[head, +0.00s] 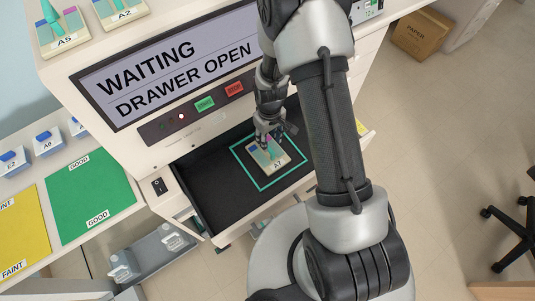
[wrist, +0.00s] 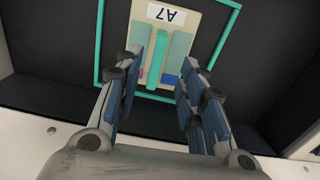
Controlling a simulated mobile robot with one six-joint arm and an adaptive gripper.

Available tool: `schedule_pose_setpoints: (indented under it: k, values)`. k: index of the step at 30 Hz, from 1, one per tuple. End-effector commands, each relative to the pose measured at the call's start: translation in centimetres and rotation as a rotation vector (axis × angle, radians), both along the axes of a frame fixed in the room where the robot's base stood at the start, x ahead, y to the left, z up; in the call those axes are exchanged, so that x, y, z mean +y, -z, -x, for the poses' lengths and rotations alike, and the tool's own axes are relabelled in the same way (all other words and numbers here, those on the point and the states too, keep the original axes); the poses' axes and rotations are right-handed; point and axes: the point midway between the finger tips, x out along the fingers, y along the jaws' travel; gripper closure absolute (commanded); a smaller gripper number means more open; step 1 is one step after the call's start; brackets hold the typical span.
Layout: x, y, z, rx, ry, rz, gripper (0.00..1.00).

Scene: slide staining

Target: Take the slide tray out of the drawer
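The slide tray labelled A7 (head: 270,161) lies in the open drawer (head: 215,190), inside a teal square outline. It is cream with coloured slides and a teal raised bar along its middle. My gripper (head: 265,137) is above the tray's inner end, reaching down. In the wrist view the tray (wrist: 163,14) lies beyond my gripper (wrist: 165,78). The two fingers are apart, one on each side of the teal bar (wrist: 157,50), with clear space between them. I cannot tell how high the fingertips are above the tray.
The machine's screen (head: 170,65) reads "WAITING DRAWER OPEN". Green (head: 204,104) and red (head: 234,88) buttons sit below it. Trays A5 (head: 64,35) and A2 (head: 121,12) stand on top. A green mat (head: 90,190) and a yellow mat (head: 22,230) lie on the left counter.

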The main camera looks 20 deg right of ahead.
Motion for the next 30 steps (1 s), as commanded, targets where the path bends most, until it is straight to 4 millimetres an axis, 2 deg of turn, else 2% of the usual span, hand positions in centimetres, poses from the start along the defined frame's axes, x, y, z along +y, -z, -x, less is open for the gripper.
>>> schedule_pose_setpoints:
  k: [1,3,11,18,21,27,30]
  values:
    - [0.0,1.1,0.0,0.002,0.0,0.0,0.63]
    - [0.0,1.9,0.0,0.001,0.0,0.0,0.63]
    - [0.0,3.2,-0.1,0.0,0.0,0.0,0.63]
    - [0.0,6.9,-0.2,0.002,0.0,0.0,0.63]
    - [0.0,7.8,-0.2,0.001,0.0,0.0,0.63]
    - [0.0,7.7,-0.3,0.0,0.0,0.0,0.63]
    - [0.0,7.7,-0.3,0.0,0.0,0.0,0.69]
